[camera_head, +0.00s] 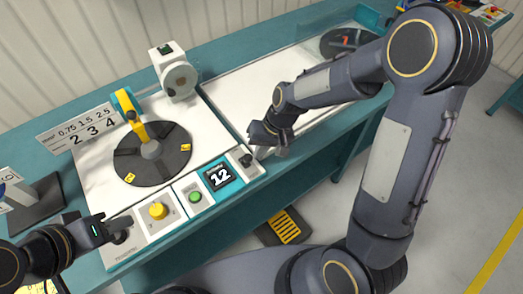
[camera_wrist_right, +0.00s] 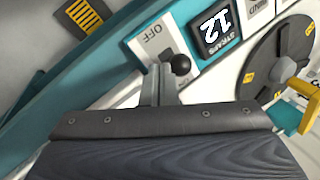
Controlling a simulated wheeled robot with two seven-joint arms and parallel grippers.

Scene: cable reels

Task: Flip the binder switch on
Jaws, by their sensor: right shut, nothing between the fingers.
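The binder switch is a small lever with a black ball knob (camera_wrist_right: 180,65) on a white plate (camera_wrist_right: 148,40) marked OFF in the right wrist view. In the head view the switch (camera_head: 246,160) sits at the right end of the binder's front panel. My right gripper (camera_wrist_right: 161,84) is shut and empty, its fingertips right beside the knob; I cannot tell whether they touch it. In the head view my right gripper (camera_head: 256,151) is just above the switch. My left gripper (camera_head: 115,229) is at the panel's left end; its fingers are unclear.
Behind stand a black turntable (camera_head: 170,168) with a yellow arm (camera_head: 127,104) and a white motor unit (camera_head: 179,80). A yellow pedal (camera_head: 286,228) lies on the floor.

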